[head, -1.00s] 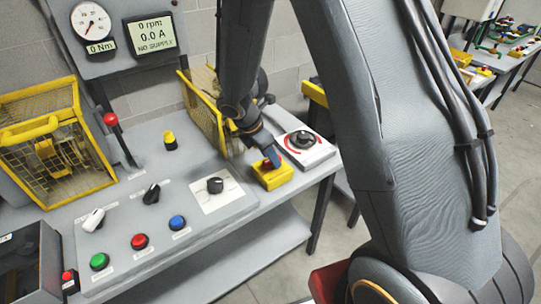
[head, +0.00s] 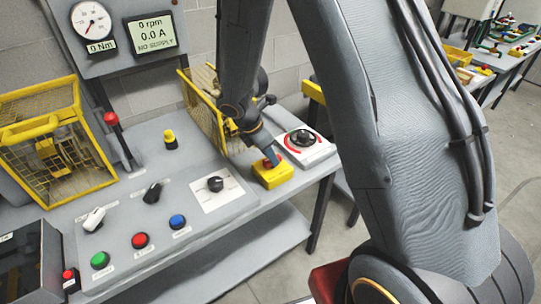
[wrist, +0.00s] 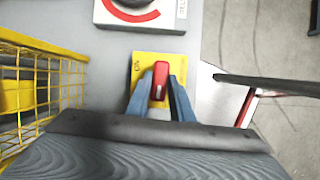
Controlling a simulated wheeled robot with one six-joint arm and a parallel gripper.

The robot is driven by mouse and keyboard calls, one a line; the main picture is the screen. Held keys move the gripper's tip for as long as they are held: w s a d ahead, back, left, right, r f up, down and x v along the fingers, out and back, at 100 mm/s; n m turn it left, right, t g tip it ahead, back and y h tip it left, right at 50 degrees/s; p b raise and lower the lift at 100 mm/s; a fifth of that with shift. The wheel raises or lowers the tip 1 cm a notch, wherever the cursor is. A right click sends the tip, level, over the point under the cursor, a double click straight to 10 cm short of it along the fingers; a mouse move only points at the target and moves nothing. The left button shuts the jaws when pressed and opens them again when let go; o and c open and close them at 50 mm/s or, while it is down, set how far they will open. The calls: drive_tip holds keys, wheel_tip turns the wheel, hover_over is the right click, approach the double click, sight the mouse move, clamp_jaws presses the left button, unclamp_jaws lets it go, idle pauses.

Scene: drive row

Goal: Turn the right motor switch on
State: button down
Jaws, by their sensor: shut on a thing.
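A small yellow switch box (head: 275,179) sits at the right end of the grey bench. It carries a red lever (wrist: 160,80), which stands between my fingers in the wrist view. In the head view my gripper (head: 270,160) reaches down to the box from above, and the fingers hide part of the lever. The lower part of the yellow face is hidden behind my fingers and wrist.
A white plate with a black rotary knob and red arc (head: 303,139) lies just behind the box. A yellow mesh guard (wrist: 45,85) stands close on the left. The panel of buttons and knobs (head: 140,240) is farther left. The display (head: 154,33) reads "NO SUPPLY".

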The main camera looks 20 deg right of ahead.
drive_tip(key=m, duration=0.2)
drive_tip(key=m+g, duration=0.1)
drive_tip(key=shift+w+m, duration=0.2)
drive_tip(key=shift+m, duration=0.2)
drive_tip(key=m+g, duration=0.2)
drive_tip(key=m, duration=0.2)
drive_tip(key=shift+w+m, duration=0.15)
drive_tip(key=shift+m, duration=0.15)
drive_tip(key=m, duration=0.2)
drive_tip(key=m+g+y+b, duration=0.1)
drive_tip(key=m, duration=0.1)
drive_tip(key=shift+w+d+m, duration=0.1)
drive_tip(key=shift+d+m, duration=0.05)
drive_tip(key=shift+m, duration=0.15)
drive_tip(key=shift+d+m+g+y+b, duration=0.1)
drive_tip(key=shift+m+g+y+b, duration=0.3)
drive_tip(key=shift+m, duration=0.65)
drive_tip(key=shift+d+m+g+y+b, duration=0.15)
drive_tip(key=shift+m+y, duration=0.35)
drive_tip(key=shift+m, duration=0.55)
drive_tip(key=shift+a, duration=0.1)
drive_tip(key=c, duration=1.6)
unclamp_jaws()
drive_tip(key=shift+o, duration=0.2)
drive_tip(key=d+b+v, duration=0.1)
drive_tip(key=b+v, duration=0.1)
drive_tip(key=v, duration=0.5)
drive_tip(key=shift+w+a+r, duration=0.25)
drive_tip(key=shift+a+r, duration=0.15)
drive_tip(key=shift+a, duration=0.15)
